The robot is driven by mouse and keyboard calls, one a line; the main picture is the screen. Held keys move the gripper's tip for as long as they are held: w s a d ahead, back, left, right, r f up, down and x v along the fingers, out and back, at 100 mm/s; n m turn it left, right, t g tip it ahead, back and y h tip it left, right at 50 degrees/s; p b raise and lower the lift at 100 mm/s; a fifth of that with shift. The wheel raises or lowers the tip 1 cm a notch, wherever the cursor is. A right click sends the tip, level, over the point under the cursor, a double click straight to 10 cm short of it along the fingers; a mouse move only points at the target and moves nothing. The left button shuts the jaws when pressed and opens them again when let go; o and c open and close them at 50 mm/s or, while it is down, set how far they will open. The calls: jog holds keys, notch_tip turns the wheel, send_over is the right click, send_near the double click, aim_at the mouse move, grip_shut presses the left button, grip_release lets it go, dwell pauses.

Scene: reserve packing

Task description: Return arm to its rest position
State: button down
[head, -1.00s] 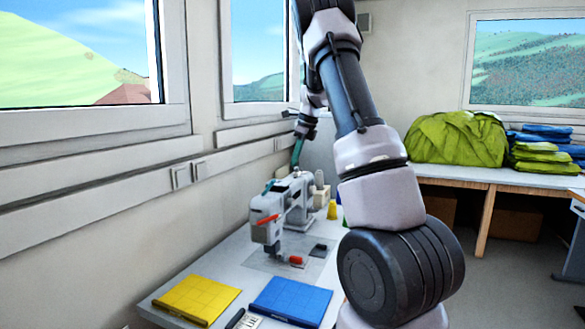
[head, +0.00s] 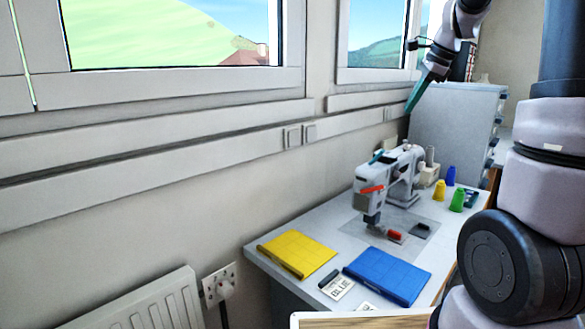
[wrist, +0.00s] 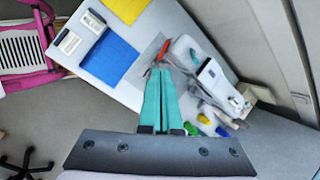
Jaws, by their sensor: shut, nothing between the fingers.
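My gripper (head: 418,92) has teal fingers and is high above the far end of the white table (head: 350,240), near the wall. It is shut and empty, pointing down. In the wrist view its closed fingers (wrist: 160,100) point toward the table, with the sewing machine (wrist: 212,75) beside them. My arm rises at the right edge of the head view, and its upper part is cut off there.
The sewing machine (head: 390,185) stands on the table. A yellow folded cloth (head: 298,253) and a blue one (head: 388,275) lie at the near end. Yellow and green cones (head: 457,198) stand behind. A grey cabinet (head: 455,130) is beyond, and a pink chair (wrist: 25,45) shows in the wrist view.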

jog(key=s+a+n+t, duration=0.1)
jog(key=s+a+n, duration=0.1)
jog(key=s+n, duration=0.3)
jog(key=s+a+r+n+t, duration=0.1)
jog(key=s+a+n, duration=0.2)
jog(key=s, duration=0.8)
jog(key=s+a+n+t+h, duration=0.1)
jog(key=s+a+n, duration=0.2)
jog(key=s+n, duration=0.4)
jog(key=shift+s+a+r, duration=0.25)
jog(key=shift+s+r, duration=0.05)
jog(key=shift+s, duration=0.5)
